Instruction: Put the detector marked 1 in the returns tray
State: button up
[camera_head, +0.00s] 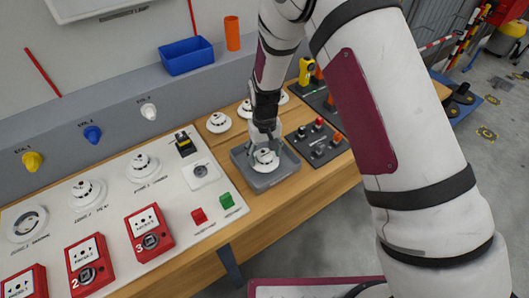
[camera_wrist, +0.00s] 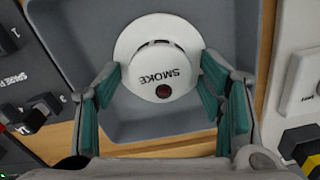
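A white round smoke detector (camera_head: 265,160) is inside the grey tray (camera_head: 240,160) on the bench. In the wrist view the detector (camera_wrist: 150,50) shows the word SMOKE, upside down, and a dark red spot. No number can be read on it. My gripper (camera_head: 264,150) reaches down into the tray.
More white detectors (camera_head: 219,122) stand behind the tray. A dark panel with switches (camera_head: 318,143) is right of the tray. Left is a white board (camera_head: 185,207) with detectors, red call points (camera_head: 149,231) and green and red blocks. A blue bin (camera_head: 187,57) stands on the ledge.

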jog(key=shift+r, duration=0.1)
notch_tip(320, 180, up, 11)
jog(key=b, duration=0.1)
notch_tip(320, 180, up, 12)
jog(key=m+t, duration=0.1)
send_over(264, 152)
jog(key=s+d, duration=0.3)
jog(key=d, duration=0.3)
jog(key=s+d+r+m+t, duration=0.1)
jog(key=s+d+r, duration=0.3)
jog(key=s, duration=0.3)
jog(key=s+d+r+m+t, duration=0.1)
jog(key=s+d+r+t, duration=0.1)
jog(key=s+d+r, duration=0.2)
jog(key=s+d+r+t, duration=0.1)
jog(key=s+d+r, duration=0.4)
jog(key=s, duration=0.5)
jog(key=shift+r+m+t, duration=0.15)
jog(key=shift+m+t, duration=0.15)
jog(key=shift+m, duration=0.1)
jog(key=shift+d, duration=0.1)
